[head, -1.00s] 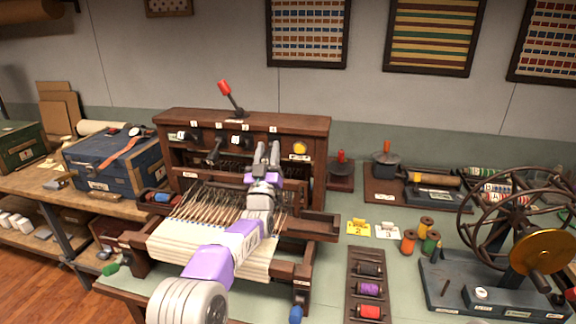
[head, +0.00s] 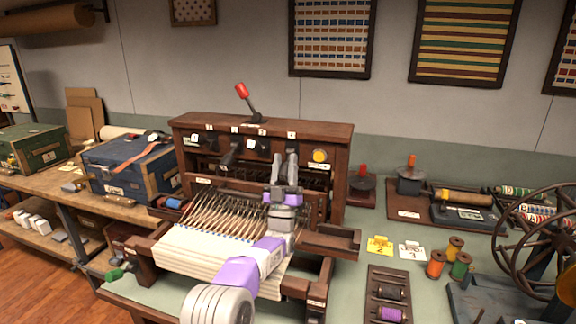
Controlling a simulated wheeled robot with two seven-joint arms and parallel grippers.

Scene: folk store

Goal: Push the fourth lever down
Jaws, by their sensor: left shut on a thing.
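A brown wooden loom box (head: 330,165) stands on the green bench, with small number tags along its front top edge. Dark levers stick out of its front panel; one (head: 230,155) points outward left of my gripper. My left gripper (head: 285,162) is in front of the panel, below the rightmost tag (head: 291,134). Its fingers are close together, shut on the fourth lever, which they mostly hide. My right gripper is not in view.
A red-tipped lever (head: 247,100) stands on top of the box. A yellow button (head: 320,155) is just right of my gripper. White fabric and threads (head: 205,250) lie below my arm. Spools (head: 436,264) and a spinning wheel (head: 540,240) stand at right.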

